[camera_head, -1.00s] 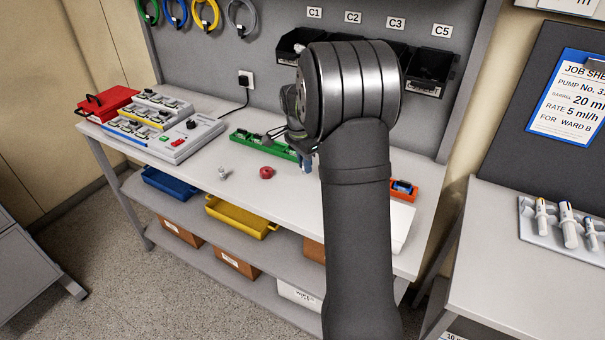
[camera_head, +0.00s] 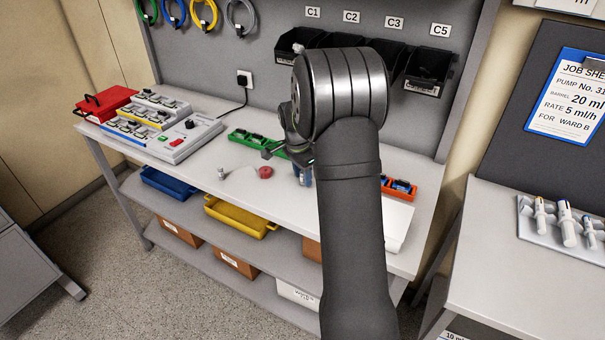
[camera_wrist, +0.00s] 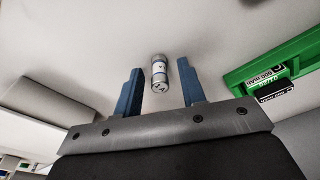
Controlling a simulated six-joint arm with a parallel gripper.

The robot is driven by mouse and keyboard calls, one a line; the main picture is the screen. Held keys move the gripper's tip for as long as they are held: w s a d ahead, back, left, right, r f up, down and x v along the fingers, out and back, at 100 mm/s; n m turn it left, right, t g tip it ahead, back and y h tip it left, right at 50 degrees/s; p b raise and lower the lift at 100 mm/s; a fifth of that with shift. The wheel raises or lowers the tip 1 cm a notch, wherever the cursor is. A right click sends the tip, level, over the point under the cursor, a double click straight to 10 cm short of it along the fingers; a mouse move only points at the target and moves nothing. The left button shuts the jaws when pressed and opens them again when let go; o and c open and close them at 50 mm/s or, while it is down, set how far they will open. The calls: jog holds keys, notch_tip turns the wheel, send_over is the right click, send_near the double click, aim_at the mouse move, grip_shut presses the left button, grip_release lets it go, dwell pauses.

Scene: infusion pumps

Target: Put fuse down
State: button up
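A small cylinder (camera_wrist: 159,76) with a pale label and silvery ends, seemingly the fuse, shows in the wrist view against the pale bench top. It is between the two blue fingers of my gripper (camera_wrist: 158,84), with a visible gap on each side. My gripper is open. Whether the cylinder touches the bench I cannot tell. In the head view my gripper (camera_head: 303,174) points down over the bench (camera_head: 255,205), mostly hidden behind my wrist. I cannot make out the cylinder there.
A green tray (camera_head: 245,139) with dark blocks lies behind the gripper. A red round piece (camera_head: 265,172) and a small grey piece (camera_head: 221,173) lie to its left. An orange tray (camera_head: 400,188) lies right. A pump-like console (camera_head: 180,140) stands left.

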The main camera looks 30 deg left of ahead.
notch_tip(320, 180, up, 12)
jog(key=s, duration=0.1)
jog(key=shift+s+a+r, duration=0.15)
jog(key=shift+a, duration=0.15)
dwell(0.5)
jog(key=f, duration=0.7)
jog(key=w+f, duration=0.1)
jog(key=f, duration=0.3)
jog(key=shift+w+d+f, duration=0.1)
jog(key=shift+d+f, duration=0.25)
jog(key=shift+w, duration=0.1)
jog(key=shift+r, duration=1.8)
jog(key=shift+f, duration=0.1)
